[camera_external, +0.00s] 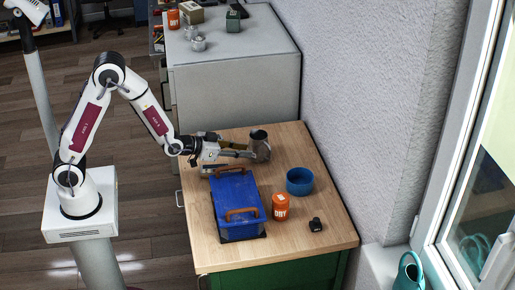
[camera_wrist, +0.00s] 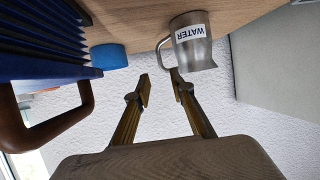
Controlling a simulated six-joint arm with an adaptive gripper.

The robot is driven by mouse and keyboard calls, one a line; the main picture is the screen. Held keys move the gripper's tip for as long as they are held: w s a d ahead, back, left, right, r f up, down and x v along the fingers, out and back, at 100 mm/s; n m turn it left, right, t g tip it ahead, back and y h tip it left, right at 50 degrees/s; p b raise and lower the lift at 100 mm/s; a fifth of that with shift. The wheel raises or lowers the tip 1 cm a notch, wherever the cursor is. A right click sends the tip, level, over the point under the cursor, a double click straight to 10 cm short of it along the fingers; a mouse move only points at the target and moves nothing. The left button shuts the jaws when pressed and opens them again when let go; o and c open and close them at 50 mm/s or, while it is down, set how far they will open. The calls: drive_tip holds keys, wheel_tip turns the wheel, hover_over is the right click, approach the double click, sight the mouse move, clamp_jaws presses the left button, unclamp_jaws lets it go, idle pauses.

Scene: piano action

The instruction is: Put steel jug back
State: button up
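The steel jug (camera_external: 260,140) stands upright near the far edge of the wooden table. In the wrist view the steel jug (camera_wrist: 196,47) appears upside down, with a white label reading WATER and its handle on the left side. My gripper (camera_external: 250,151) is low over the table beside the jug. In the wrist view my gripper (camera_wrist: 160,83) is open with nothing between its fingers. One fingertip is close to the jug's handle; I cannot tell whether they touch.
A blue box (camera_external: 234,193) with brown handles stands just in front of my gripper. A blue bowl (camera_external: 300,182), an orange can (camera_external: 280,207) and a small black object (camera_external: 316,224) are on the wooden table (camera_external: 330,228). A grey cabinet (camera_external: 240,95) adjoins the far edge. A wall rises at the right.

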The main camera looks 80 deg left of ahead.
drive_tip(key=shift+s+r, duration=0.1)
drive_tip(key=shift+s, duration=0.05)
idle(0.7)
drive_tip(key=s+d+r+m+g+h, duration=0.1)
drive_tip(key=s+d+r+g, duration=0.1)
drive_tip(key=s+r, duration=0.4)
drive_tip(key=s+d+r+g+h, duration=0.1)
drive_tip(key=s+d+r+g, duration=0.2)
drive_tip(key=s, duration=0.6)
drive_tip(key=s+r+m+g, duration=0.1)
drive_tip(key=s+r+g, duration=0.1)
drive_tip(key=s, duration=2.1)
drive_tip(key=shift+r+g, duration=0.3)
